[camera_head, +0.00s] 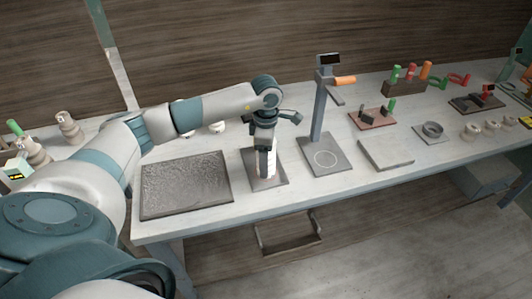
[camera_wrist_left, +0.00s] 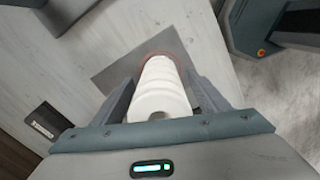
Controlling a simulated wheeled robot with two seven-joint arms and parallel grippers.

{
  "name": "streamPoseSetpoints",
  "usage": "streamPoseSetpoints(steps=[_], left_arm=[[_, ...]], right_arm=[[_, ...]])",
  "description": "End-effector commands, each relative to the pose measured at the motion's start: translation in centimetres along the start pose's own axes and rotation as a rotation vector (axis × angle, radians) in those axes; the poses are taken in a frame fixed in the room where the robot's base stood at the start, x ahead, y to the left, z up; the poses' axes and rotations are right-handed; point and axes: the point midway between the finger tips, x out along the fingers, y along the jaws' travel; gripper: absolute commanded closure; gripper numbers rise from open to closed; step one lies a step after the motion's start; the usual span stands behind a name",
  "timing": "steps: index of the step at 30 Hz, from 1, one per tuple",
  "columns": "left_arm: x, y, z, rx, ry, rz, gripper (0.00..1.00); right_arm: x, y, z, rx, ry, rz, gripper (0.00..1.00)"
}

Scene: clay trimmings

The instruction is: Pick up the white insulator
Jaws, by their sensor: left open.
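The white insulator (camera_wrist_left: 160,88) is a ribbed white cylinder with a hole in its top, seen from above in the left wrist view. It stands upright on a dark grey square plate (camera_wrist_left: 112,74), with a reddish ring around its foot. In the head view only a strip of the insulator (camera_head: 272,163) shows, behind my gripper. My left gripper (camera_head: 266,158) points down over it and is open. In the left wrist view the fingers of my left gripper (camera_wrist_left: 163,90) are on both sides of the insulator, with gaps visible. My right gripper is not in view.
A grey textured tray (camera_head: 185,184) lies left of the plate. A post stand (camera_head: 319,110) on a grey base is to the right. Farther right are a flat grey slab (camera_head: 386,154) and a rack of colored-handled tools (camera_head: 404,87). Several beige insulators (camera_head: 68,126) stand at the far left.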

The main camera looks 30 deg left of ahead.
Motion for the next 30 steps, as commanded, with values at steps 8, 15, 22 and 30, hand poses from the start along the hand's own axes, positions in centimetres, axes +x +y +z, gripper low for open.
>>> streamPoseSetpoints(steps=[8, 15, 22, 30], left_arm=[[0.08, 0.0, 0.03, 0.001, 0.0, 0.0, 0.32], [0.06, 0.0, 0.03, 0.001, 0.0, 0.0, 0.48], [-0.06, 0.05, 0.06, 0.001, -0.002, 0.002, 0.94], [-0.16, 0.07, 0.07, 0.001, -0.002, 0.002, 1.0]], right_arm=[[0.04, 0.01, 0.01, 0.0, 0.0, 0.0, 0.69], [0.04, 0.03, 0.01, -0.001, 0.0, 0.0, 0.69], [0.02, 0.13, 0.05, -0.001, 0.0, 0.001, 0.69], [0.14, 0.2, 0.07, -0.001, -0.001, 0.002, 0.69]])
